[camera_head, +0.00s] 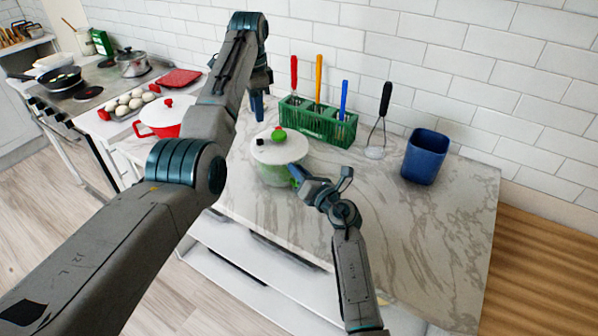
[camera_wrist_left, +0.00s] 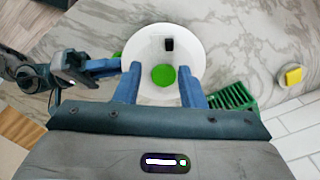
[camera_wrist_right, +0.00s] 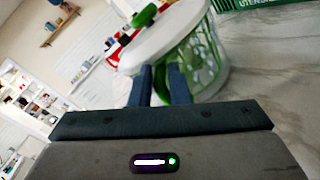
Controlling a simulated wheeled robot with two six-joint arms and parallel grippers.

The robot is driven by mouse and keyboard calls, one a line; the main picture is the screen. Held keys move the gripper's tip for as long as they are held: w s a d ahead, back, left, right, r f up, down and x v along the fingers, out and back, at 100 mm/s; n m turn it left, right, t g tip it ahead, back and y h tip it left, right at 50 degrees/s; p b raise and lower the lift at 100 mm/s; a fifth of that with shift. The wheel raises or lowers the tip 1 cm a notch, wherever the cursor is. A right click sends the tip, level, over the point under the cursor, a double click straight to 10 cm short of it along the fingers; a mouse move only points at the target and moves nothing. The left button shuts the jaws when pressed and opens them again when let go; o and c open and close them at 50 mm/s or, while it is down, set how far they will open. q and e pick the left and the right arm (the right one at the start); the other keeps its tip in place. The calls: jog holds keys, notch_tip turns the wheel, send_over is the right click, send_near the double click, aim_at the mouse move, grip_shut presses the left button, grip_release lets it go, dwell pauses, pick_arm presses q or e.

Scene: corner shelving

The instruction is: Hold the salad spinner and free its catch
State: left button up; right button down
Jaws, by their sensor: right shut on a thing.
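The salad spinner has a clear bowl with green inside (camera_head: 272,176) and a white lid (camera_head: 292,152). The lid bears a green knob (camera_head: 279,135) and a small black catch (camera_head: 260,142); in the left wrist view the catch (camera_wrist_left: 168,44) lies beyond the knob (camera_wrist_left: 163,75). My left gripper (camera_head: 258,106) is open and empty above the lid, its fingers either side of the knob in the left wrist view. My right gripper (camera_head: 297,177) is shut on the spinner's near right side, below the lid. The right wrist view shows its fingertips (camera_wrist_right: 161,82) against the bowl (camera_wrist_right: 207,60); the exact contact is partly hidden.
A green utensil rack (camera_head: 318,124) with several colored handles stands behind the spinner. A whisk (camera_head: 378,130) and a blue bin (camera_head: 425,157) are to the right. A red pot (camera_head: 165,117) stands left, near my left arm. The front right marble is clear.

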aim_at(265, 139)
pick_arm(q)
jog(key=shift+c, duration=0.5)
jog(key=shift+f, duration=0.1)
jog(key=c, duration=0.3)
jog(key=w+f+n+t+h, duration=0.1)
jog(key=w+d+f+n+t+h, duration=0.1)
jog(key=f+h, duration=0.1)
jog(key=w+d+f+n+h, duration=0.1)
jog(key=f+n, duration=0.1)
jog(key=shift+w+d+f+t+h, duration=0.15)
jog(key=shift+f+t+h, duration=0.05)
jog(key=shift+t+h, duration=0.2)
grip_shut()
jog(key=f+n+h, duration=0.1)
jog(key=f+n+t+h, duration=0.1)
jog(key=a+n+h, duration=0.1)
jog(key=shift+w+f+n+t, duration=0.4)
jog(key=s+a+f+n+t+h, duration=0.1)
jog(key=s+a+n+t+h, duration=0.1)
jog(key=a+n, duration=0.4)
jog(key=s+a+f+n+t+h, duration=0.2)
jog(key=s+a+n+t+h, duration=0.1)
jog(key=a+n+t, duration=0.2)
jog(key=a+n, duration=0.2)
jog(key=n, duration=0.2)
jog(key=shift+s+a+f+t, duration=0.2)
jog(key=shift+s+f+t, duration=0.05)
jog(key=shift+f+t, duration=0.05)
